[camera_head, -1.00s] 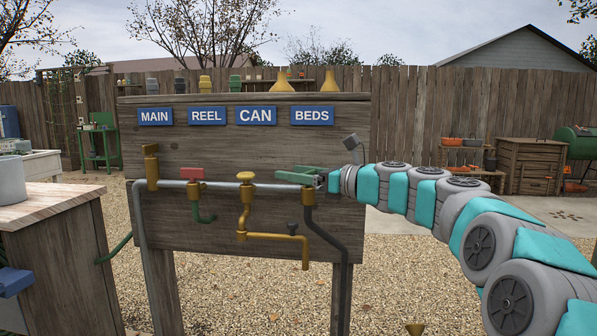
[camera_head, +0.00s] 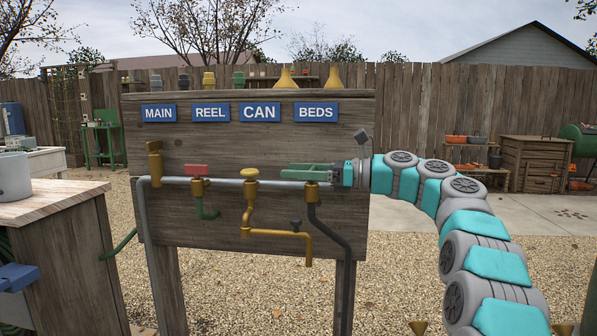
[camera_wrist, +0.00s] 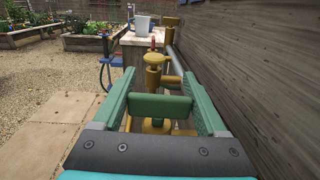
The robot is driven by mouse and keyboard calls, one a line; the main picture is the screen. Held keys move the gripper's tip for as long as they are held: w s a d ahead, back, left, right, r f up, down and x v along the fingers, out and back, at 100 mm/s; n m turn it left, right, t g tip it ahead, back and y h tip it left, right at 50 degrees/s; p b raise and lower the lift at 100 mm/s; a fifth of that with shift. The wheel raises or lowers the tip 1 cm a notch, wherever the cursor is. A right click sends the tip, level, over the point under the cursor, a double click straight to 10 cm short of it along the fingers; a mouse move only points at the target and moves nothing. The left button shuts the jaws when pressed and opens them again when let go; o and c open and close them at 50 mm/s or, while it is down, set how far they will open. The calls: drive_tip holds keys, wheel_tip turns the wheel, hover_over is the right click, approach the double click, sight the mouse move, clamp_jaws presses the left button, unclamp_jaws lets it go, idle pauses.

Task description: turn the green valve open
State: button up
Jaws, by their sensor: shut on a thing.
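The green valve's handle (camera_wrist: 160,105) shows in the wrist view as a green bar between my two green fingers. It lies crosswise to the pipe as far as I can see. My gripper (camera_head: 287,171) is shut on it, reaching in from the right along the pipe, under the BEDS sign (camera_head: 316,113). The valve's brass body (camera_head: 312,190) sits on the pipe below my fingers, with a dark hose running down from it. In the head view, my fingers and the handle merge into one green shape, so the handle's exact angle is hard to read there.
The grey pipe (camera_head: 272,184) also carries a red-handled valve (camera_head: 196,170) and a yellow-handled valve (camera_head: 250,174) to the left. The wooden board (camera_head: 225,145) stands close behind my gripper. Open gravel (camera_head: 410,285) lies in front and right.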

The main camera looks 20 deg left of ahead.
drive_tip(key=shift+s+r+n+g, duration=0.1)
drive_tip(key=shift+n+g, duration=0.3)
drive_tip(key=shift+g, duration=0.2)
idle(0.4)
drive_tip(key=o, duration=1.3)
drive_tip(key=shift+r, duration=0.1)
drive_tip(key=shift+m+t, duration=0.4)
drive_tip(key=shift+t, duration=0.2)
